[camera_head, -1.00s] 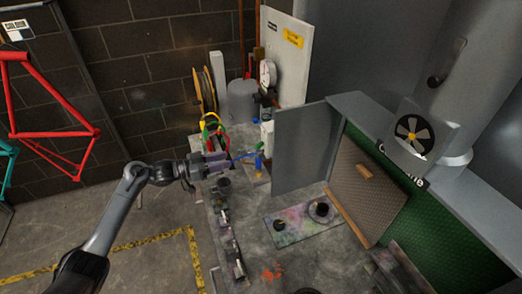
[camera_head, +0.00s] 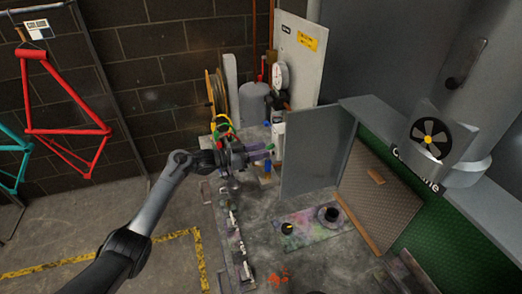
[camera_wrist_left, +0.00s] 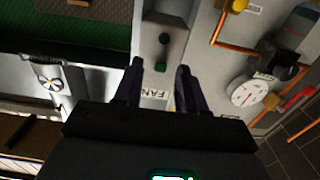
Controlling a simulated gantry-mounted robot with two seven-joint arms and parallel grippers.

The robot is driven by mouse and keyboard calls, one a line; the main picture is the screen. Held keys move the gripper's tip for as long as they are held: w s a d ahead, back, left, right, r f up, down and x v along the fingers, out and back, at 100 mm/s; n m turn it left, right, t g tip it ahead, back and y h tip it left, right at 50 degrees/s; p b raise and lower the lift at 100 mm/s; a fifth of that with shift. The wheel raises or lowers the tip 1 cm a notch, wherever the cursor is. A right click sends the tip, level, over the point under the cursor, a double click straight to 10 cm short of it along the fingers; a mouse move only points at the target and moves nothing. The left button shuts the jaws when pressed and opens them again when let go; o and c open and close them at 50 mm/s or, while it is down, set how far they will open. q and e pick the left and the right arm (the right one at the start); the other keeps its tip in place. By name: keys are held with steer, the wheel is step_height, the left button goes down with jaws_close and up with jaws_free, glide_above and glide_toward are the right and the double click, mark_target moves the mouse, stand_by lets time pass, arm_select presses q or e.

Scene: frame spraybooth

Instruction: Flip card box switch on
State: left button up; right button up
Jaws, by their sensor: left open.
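In the left wrist view a light grey box (camera_wrist_left: 174,20) carries a dark lever knob (camera_wrist_left: 164,39) with a green piece (camera_wrist_left: 160,68) below it. I take this for the switch. A white label (camera_wrist_left: 154,94) reading "FAN" upside down lies below. My left gripper's fingers are open and empty, one on each side of the green piece in that view; contact cannot be told. In the head view my left gripper (camera_head: 259,152) is over the far end of the bench, pointing right, and the switch is hard to make out there. My right gripper is not in view.
A pressure gauge (camera_head: 280,76) and grey tank (camera_head: 254,101) stand behind the gripper. A grey upright panel (camera_head: 315,150) stands to its right. A fan (camera_head: 428,136) is on the booth. A paint-stained mat (camera_head: 308,230) with small containers lies on the bench.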

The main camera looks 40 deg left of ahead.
arm_select(q)
steer(key=shift+w+d, duration=0.15)
steer(key=shift+w, duration=0.1)
jaws_close()
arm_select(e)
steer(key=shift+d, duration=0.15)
